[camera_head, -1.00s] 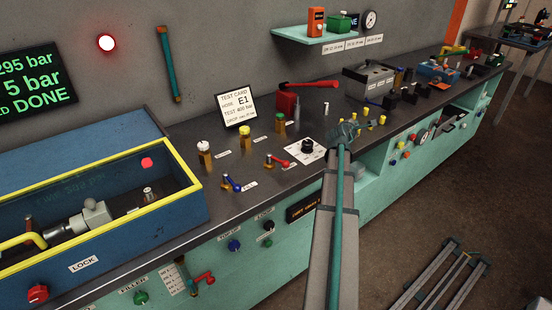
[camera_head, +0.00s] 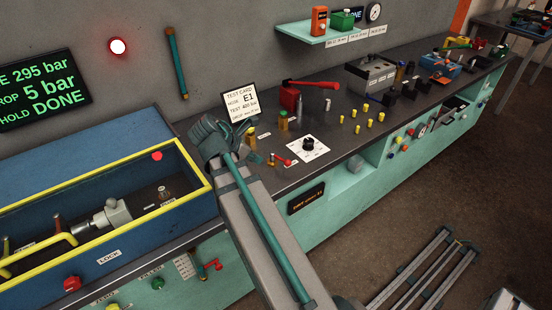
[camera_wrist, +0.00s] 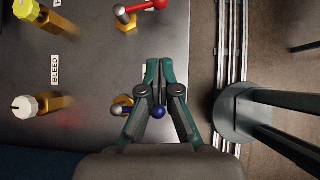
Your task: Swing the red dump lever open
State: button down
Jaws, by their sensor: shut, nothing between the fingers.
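A small red lever (camera_head: 283,161) with a brass body lies on the dark bench top, next to the white dial plate. In the wrist view the red lever (camera_wrist: 145,6) is at the top edge, with a silver ball end to its left. Its label cannot be read. My gripper (camera_head: 208,140) is over the bench, left of the red lever and apart from it. In the wrist view my gripper (camera_wrist: 160,66) is shut and empty. A blue-knobbed lever (camera_wrist: 158,112) shows beneath it, through the gap between the finger links; the head view hides this lever.
Yellow-capped (camera_wrist: 33,13) and white-capped (camera_wrist: 27,107) brass fittings stand left of my gripper. A test card (camera_head: 240,102) stands behind. The blue, yellow-rimmed box (camera_head: 100,150) is at the left. A red pump lever (camera_head: 315,85) and several yellow caps are further right.

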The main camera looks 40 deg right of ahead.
jog(key=p+x, duration=0.1)
jog(key=x, duration=0.8)
jog(key=shift+s+d+f+p, duration=0.15)
jog(key=shift+f+p, duration=0.1)
jog(key=shift+p, duration=0.15)
jog(key=shift+d+f+p, duration=0.25)
jog(key=shift+d+p, duration=0.05)
jog(key=shift+d, duration=0.7)
jog(key=shift+d+f+p, duration=0.25)
jog(key=shift+d+p, duration=0.05)
jog(key=shift+d, duration=0.65)
jog(key=shift+d, duration=0.1)
